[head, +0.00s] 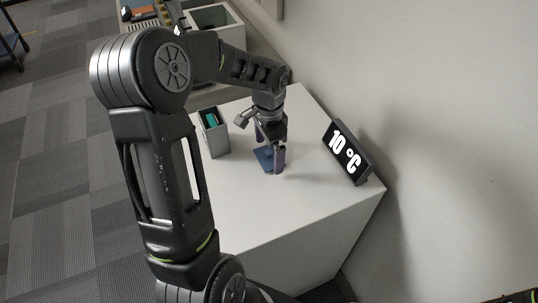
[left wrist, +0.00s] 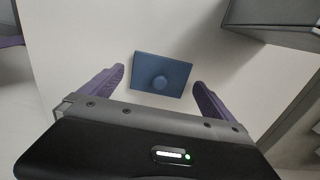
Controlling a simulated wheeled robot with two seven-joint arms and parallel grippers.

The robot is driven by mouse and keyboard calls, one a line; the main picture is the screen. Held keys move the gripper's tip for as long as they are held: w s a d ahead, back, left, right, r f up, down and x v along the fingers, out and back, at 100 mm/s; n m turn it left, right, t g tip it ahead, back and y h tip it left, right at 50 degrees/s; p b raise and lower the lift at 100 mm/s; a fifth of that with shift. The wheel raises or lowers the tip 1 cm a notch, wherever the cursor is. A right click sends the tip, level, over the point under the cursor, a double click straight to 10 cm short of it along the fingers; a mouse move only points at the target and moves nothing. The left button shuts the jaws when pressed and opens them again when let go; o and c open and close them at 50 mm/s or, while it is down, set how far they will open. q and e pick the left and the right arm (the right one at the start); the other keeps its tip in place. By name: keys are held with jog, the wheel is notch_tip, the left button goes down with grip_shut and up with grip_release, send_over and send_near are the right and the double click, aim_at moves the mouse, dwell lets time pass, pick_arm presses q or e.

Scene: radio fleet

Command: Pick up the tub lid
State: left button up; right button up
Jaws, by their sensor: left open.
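The tub lid (head: 262,155) is a flat blue square plate lying on the white table, partly hidden by my left gripper in the head view. In the left wrist view the lid (left wrist: 174,88) shows whole, with a round knob in its middle. My left gripper (head: 270,160) points down over it, with its purple fingers apart. In the left wrist view the gripper (left wrist: 158,90) has one finger on each side of the lid, with gaps between the fingers and the lid's edges. Nothing is held. My right gripper does not show.
A grey open box (head: 216,140) with a teal thing inside stands left of the gripper. A dark display (head: 347,153) reading "10 °C" stands on the right near the wall. The table's front part (head: 270,215) is clear. A white bin (head: 232,32) stands behind.

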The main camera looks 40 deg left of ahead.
aim_at(269, 151)
pick_arm(q)
jog(key=shift+f, duration=0.55)
jog(key=shift+c, duration=0.4)
jog(key=c, duration=1.4)
jog(key=shift+o, duration=0.2)
notch_tip(269, 151, up, 10)
jog(key=shift+r+b, duration=0.1)
jog(key=shift+b, duration=0.45)
